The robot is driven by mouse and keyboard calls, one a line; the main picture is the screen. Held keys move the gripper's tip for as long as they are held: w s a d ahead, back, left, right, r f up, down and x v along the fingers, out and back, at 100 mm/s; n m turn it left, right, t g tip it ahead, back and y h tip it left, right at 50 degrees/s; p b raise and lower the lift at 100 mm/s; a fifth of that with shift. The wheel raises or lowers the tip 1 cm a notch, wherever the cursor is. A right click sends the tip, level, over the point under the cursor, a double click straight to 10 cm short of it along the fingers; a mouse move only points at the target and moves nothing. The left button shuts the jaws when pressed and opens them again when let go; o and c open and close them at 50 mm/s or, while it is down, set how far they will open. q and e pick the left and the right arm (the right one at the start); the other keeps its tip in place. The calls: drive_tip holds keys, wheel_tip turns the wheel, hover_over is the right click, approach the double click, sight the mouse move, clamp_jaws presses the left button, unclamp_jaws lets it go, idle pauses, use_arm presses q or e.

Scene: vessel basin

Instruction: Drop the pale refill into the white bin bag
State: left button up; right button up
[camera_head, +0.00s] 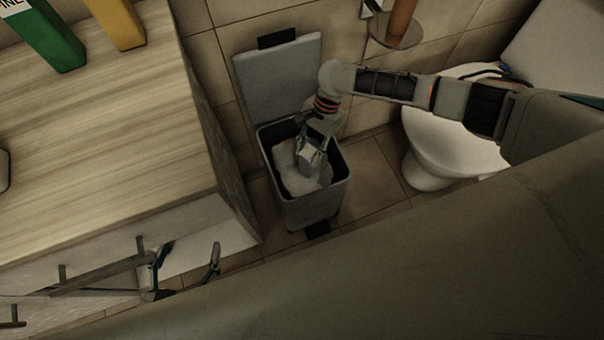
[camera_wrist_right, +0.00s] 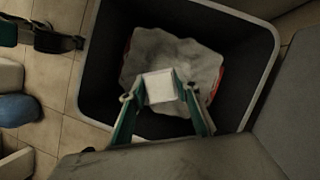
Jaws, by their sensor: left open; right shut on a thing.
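The pale refill (camera_wrist_right: 159,87) is a small whitish block held between the fingertips of my right gripper (camera_wrist_right: 162,98). In the head view the refill (camera_head: 308,154) shows with my right gripper (camera_head: 316,146), which reaches down into the open mouth of the bin. The white bin bag (camera_wrist_right: 185,52) lies crumpled inside, below the refill; the head view shows the bag (camera_head: 291,172) too. I cannot tell whether the refill touches the bag. My left gripper (camera_head: 187,262) is open and empty at the lower left, by the cabinet front.
The grey bin (camera_head: 312,210) stands on the tiled floor with its lid (camera_head: 278,78) raised against the wall. A wooden counter (camera_head: 110,140) is at left, with a green box (camera_head: 42,35) and a yellow box (camera_head: 120,22). A toilet (camera_head: 450,140) is at right.

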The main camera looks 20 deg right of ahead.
drive_tip(key=shift+r, duration=0.1)
drive_tip(key=o, duration=1.1)
drive_tip(key=v, duration=1.2)
